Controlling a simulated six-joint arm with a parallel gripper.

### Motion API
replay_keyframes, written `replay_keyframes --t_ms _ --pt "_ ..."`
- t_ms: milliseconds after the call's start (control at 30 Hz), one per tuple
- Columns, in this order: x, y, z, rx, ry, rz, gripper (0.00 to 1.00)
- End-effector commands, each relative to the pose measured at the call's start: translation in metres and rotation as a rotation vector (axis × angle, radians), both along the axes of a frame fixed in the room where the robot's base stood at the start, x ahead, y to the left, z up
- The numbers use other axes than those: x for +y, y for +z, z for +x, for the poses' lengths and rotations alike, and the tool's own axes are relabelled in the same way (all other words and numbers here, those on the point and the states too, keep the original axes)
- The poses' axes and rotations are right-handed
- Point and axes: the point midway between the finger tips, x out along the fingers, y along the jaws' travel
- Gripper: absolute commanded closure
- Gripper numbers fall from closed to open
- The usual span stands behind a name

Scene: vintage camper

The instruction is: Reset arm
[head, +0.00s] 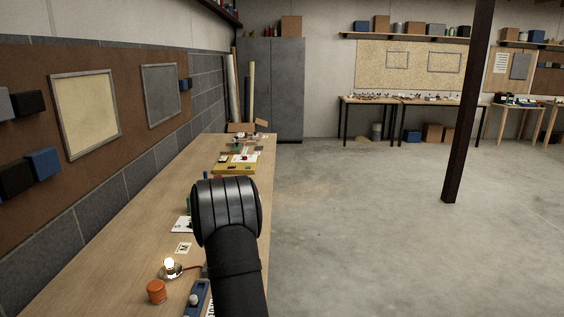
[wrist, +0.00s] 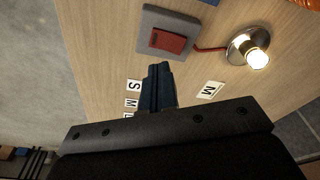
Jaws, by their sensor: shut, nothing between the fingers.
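My gripper (wrist: 158,85) shows in the wrist view, its dark fingers shut together with nothing between them. It is above the wooden workbench (wrist: 105,70), with its tips near a grey switch box with a red rocker (wrist: 170,38). I cannot tell how high it is above the bench. In the head view my black arm rises in front of the bench and hides the gripper and part of the bench top.
A lit bulb (head: 170,267) in a holder is wired to the switch box. An orange cylinder (head: 156,291), a blue item (head: 198,298) and letter cards (head: 183,248) lie nearby. A yellow tray (head: 234,169) is farther along. The floor right of the bench is clear up to a dark post (head: 466,110).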

Motion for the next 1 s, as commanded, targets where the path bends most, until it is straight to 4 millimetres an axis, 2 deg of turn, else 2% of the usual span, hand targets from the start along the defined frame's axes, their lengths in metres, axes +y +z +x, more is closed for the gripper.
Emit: replay_keyframes --t_ms 200,433,833,1000 --pt "0.0 -0.034 -0.001 0.003 0.0 -0.001 1.0" --pt "0.0 -0.055 0.0 0.0 0.0 0.0 1.0" --pt "0.0 -0.057 0.0 -0.001 0.0 0.001 1.0" --pt "0.0 -0.045 0.0 -0.002 0.0 0.001 1.0"
